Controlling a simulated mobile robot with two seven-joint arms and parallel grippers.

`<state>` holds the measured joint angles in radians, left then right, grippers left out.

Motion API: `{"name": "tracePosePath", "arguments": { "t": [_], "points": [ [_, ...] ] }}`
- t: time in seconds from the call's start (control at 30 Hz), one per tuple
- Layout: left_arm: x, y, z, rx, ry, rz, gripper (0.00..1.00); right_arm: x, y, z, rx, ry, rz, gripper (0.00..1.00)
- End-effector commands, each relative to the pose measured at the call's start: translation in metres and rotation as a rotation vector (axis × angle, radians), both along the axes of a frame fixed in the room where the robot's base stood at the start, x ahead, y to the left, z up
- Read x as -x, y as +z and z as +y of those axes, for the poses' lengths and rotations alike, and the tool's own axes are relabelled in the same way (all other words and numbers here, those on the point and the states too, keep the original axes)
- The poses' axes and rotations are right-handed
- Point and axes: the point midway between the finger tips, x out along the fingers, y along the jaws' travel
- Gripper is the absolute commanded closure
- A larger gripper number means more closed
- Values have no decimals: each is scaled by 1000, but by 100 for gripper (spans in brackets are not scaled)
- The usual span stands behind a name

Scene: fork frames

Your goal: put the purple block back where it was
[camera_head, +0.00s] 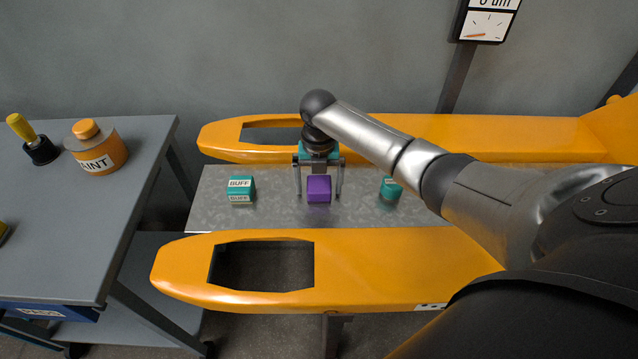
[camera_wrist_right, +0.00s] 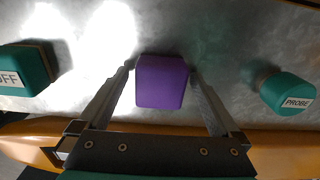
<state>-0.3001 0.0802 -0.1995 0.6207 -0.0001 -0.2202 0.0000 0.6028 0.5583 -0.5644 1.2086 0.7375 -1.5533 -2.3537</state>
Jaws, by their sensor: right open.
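The purple block (camera_head: 319,189) sits on the shiny metal plate (camera_head: 260,213), between two teal blocks. My right gripper (camera_head: 319,192) is above it with a finger on each side of the block. In the right wrist view, the purple block (camera_wrist_right: 161,82) lies between the two open fingertips, with a small gap showing on each side. Whether the block bears fully on the plate is hard to tell. My left gripper does not show in the head view.
A teal block labelled BUFF (camera_head: 240,189) stands left of the purple block. Another teal block (camera_head: 390,189), labelled PROBE in the wrist view (camera_wrist_right: 288,93), stands right. Yellow forks (camera_head: 400,262) border the plate. A grey table (camera_head: 110,215) with a paint pot (camera_head: 97,150) is at left.

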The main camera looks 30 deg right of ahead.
Motion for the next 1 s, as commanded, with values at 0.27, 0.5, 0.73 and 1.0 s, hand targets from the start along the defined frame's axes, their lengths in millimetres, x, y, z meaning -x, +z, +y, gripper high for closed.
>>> {"name": "tracePosePath", "arguments": {
  "t": [0.27,0.5,0.73,1.0],
  "points": [
    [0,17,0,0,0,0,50,-1,52,-1,2,0,-5,1],
    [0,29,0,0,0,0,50,-1,100,-1,1,0,-3,1],
    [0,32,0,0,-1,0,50,-1,120,-1,1,-1,0,1],
    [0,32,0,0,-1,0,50,0,121,0,0,-1,0,1]
  ]
}}
